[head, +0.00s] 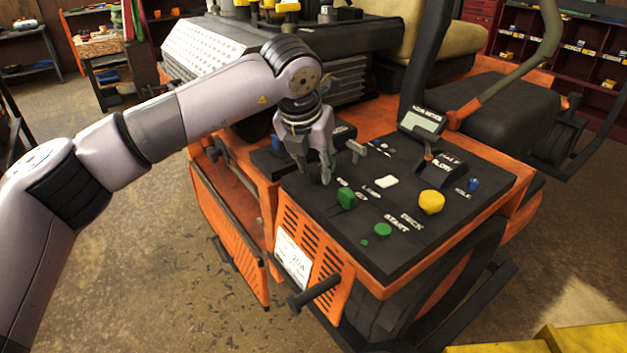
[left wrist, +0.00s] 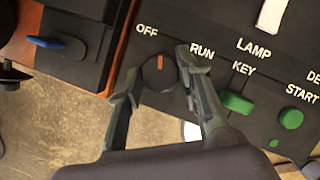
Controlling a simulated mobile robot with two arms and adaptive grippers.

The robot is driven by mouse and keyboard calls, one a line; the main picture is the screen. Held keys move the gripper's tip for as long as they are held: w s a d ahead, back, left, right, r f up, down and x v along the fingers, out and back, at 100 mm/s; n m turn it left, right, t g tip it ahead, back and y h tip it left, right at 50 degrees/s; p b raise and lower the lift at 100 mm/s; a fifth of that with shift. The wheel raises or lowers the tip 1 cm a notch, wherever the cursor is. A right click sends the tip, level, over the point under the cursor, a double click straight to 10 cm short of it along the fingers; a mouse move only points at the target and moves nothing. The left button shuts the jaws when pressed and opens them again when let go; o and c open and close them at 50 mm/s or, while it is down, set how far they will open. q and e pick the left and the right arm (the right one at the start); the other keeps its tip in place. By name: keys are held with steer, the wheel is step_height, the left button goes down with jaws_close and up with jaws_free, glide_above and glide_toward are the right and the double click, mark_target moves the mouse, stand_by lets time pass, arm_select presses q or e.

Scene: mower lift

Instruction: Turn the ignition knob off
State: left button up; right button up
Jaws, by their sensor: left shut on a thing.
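The ignition knob (left wrist: 158,74) is a round black knob with an orange mark, on the black control panel (head: 461,183). In the left wrist view its mark points up, between the white OFF label (left wrist: 147,31) and the RUN label (left wrist: 202,50). My left gripper (left wrist: 154,80) is shut on the knob, with one finger on each side. In the head view my left gripper (head: 314,180) reaches down to the panel's left part, and its fingers hide the knob. My right gripper is in neither view.
A green key switch (head: 346,199), a green start button (head: 383,230), a yellow deck knob (head: 431,202) and a white lamp switch (head: 386,182) sit close by on the panel. A grey T-shaped lever (head: 356,148) stands just right of the gripper.

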arm_select(q)
steer(key=shift+d+n+y+b, duration=0.1)
steer(key=shift+n+y+b, duration=0.4)
steer(key=shift+n+b, duration=0.7)
steer(key=o, duration=1.1)
steer(key=v, duration=1.2)
steer(key=shift+s, duration=0.2)
